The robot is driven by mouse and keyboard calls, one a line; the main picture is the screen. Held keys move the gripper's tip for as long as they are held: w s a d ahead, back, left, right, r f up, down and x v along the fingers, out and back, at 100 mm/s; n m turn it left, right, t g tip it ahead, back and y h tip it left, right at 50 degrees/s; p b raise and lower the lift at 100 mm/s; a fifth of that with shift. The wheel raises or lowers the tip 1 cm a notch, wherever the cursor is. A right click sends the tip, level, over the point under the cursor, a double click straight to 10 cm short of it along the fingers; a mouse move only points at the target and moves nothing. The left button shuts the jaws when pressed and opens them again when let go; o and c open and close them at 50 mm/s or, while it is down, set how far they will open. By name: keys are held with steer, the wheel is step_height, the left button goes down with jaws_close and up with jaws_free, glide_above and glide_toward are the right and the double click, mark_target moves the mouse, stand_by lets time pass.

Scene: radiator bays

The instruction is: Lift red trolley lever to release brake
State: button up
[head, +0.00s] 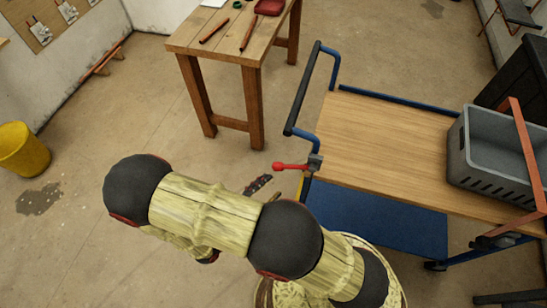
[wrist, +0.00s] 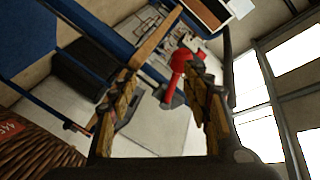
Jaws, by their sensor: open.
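The trolley has a wooden top (head: 385,135) and a blue frame, and stands at the right in the head view. Its red lever (head: 290,166) sticks out to the left from a dark bracket at the trolley's near left corner. In the wrist view the red lever (wrist: 180,66) shows between the fingertips, close to the right finger. I cannot tell whether they touch. My gripper (wrist: 161,62) is open, with a finger on each side of the view and nothing clamped. In the head view my arm hides most of the gripper.
A grey crate (head: 490,150) sits on the trolley's right end. The blue push handle (head: 307,90) rises at its left. A wooden workbench (head: 225,45) with tools stands at the back, and a yellow bucket (head: 22,150) at the far left.

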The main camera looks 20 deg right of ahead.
mark_target(275, 170)
steer(key=w+n, duration=0.1)
steer(key=n, duration=0.1)
steer(key=r+n, duration=0.1)
steer(key=n, duration=0.1)
steer(key=w+n+t, duration=0.1)
steer(key=n, duration=0.1)
steer(key=shift+w+a+r, duration=0.15)
steer(key=shift+w+r, duration=0.15)
steer(key=shift+b+x, duration=1.1)
steer(key=shift+x, duration=2.3)
steer(key=shift+r, duration=0.1)
steer(key=c, duration=1.2)
jaws_close()
